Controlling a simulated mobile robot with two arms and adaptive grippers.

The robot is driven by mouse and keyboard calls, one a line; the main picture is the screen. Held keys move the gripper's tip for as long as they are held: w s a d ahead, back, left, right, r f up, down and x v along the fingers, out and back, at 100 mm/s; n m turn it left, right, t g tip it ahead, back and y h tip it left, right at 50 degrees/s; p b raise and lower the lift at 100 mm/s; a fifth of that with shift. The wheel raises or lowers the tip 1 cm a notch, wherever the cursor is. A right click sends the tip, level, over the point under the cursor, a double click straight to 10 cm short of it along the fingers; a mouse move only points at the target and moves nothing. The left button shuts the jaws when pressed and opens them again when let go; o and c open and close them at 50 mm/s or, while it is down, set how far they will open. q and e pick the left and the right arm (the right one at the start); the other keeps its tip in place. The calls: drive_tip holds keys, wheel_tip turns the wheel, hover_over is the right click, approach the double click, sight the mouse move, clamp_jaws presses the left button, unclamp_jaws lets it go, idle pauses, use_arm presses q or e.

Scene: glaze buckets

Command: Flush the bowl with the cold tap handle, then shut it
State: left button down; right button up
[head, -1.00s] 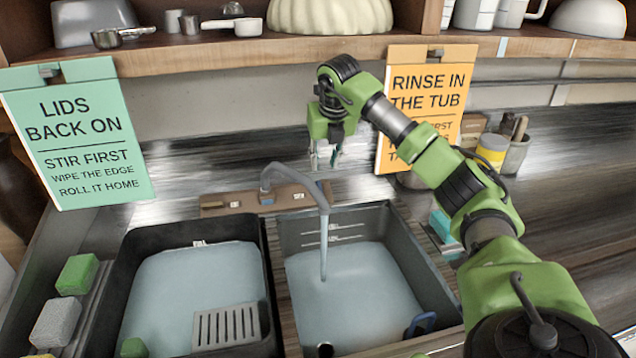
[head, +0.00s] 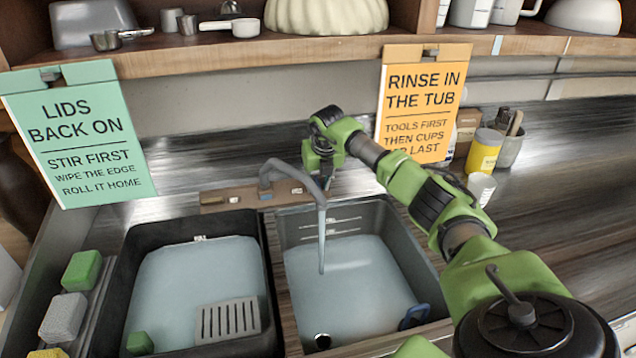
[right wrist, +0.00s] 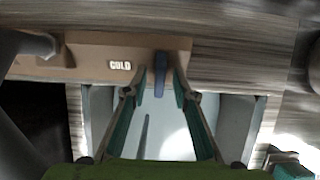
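The curved grey tap (head: 289,170) stands on a brown base, and a thin stream of water (head: 322,245) falls from it into the grey right basin (head: 420,250). No separate bowl shows under it. In the right wrist view the blue cold tap handle (right wrist: 161,74) sticks out beside the COLD label (right wrist: 120,65). My right gripper (right wrist: 159,88) is open, its fingers either side of the handle with gaps showing. In the head view this gripper (head: 326,182) is just right of the tap, and the handle is hidden there. My left gripper is out of view.
The black left basin (head: 112,290) holds water and a slotted grey piece (head: 228,319). Sponges (head: 82,270) lie at its left. An orange sign (head: 422,110) hangs behind my right arm. A yellow jar (head: 485,150) and a white one (head: 481,188) stand to its right.

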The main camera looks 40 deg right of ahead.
drive_tip(key=shift+r, duration=0.1)
clamp_jaws()
drive_tip(key=shift+m, duration=0.3)
drive_tip(key=m+b, duration=0.1)
drive_tip(key=m, duration=0.2)
drive_tip(key=shift+d+t+y, duration=0.1)
drive_tip(key=shift+t+y, duration=0.3)
drive_tip(key=m+t+b, duration=0.1)
drive_tip(key=m, duration=0.3)
drive_tip(key=shift+s+m+y, duration=0.1)
drive_tip(key=shift+m+y, duration=0.2)
drive_tip(key=m+t+b, duration=0.1)
drive_tip(key=m+b, duration=0.1)
drive_tip(key=m, duration=0.2)
drive_tip(key=shift+s, duration=0.1)
drive_tip(key=shift+m+t+b, duration=0.6)
drive_tip(key=shift+m+b, duration=0.5)
drive_tip(key=shift+m, duration=1.3)
